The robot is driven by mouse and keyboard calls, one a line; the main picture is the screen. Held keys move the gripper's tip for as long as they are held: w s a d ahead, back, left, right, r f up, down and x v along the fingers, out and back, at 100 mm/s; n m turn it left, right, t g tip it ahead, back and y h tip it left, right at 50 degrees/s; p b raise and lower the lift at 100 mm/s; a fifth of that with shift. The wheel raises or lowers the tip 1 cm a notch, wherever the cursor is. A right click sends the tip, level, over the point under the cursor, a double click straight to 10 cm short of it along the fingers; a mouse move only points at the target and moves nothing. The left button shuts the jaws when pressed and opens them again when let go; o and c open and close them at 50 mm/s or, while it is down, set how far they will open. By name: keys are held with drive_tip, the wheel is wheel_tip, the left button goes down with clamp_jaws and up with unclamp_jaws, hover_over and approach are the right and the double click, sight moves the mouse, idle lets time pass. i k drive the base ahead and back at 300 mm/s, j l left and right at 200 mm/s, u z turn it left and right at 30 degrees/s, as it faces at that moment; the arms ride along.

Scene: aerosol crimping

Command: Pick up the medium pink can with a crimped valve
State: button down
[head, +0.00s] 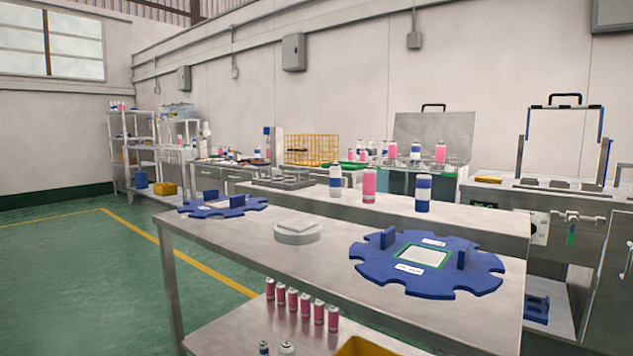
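A pink can (369,185) with a pale top stands upright on the steel bench behind the near table, between two blue-and-white cans. A row of several smaller-looking pink cans (305,306) stands on the lower shelf of the near table. Another pink can (440,153) stands farther back at the right, near a raised grey lid. I cannot tell from this view which pink can is medium or which has a crimped valve; the tops are too small. My gripper is not in view.
The near steel table (325,262) holds a large blue notched plate (450,287), a smaller blue one (225,208) and a round white block (298,233). Blue-and-white cans (423,194) (336,180) flank the pink can. A yellow bin (365,346) sits below. Green floor (90,270) is clear at left.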

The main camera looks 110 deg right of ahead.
sight(369, 174)
drive_tip(key=l+z, duration=0.15)
drive_tip(key=z, duration=3.8)
drive_tip(key=i+j, duration=0.3)
drive_tip(key=i+z, duration=0.05)
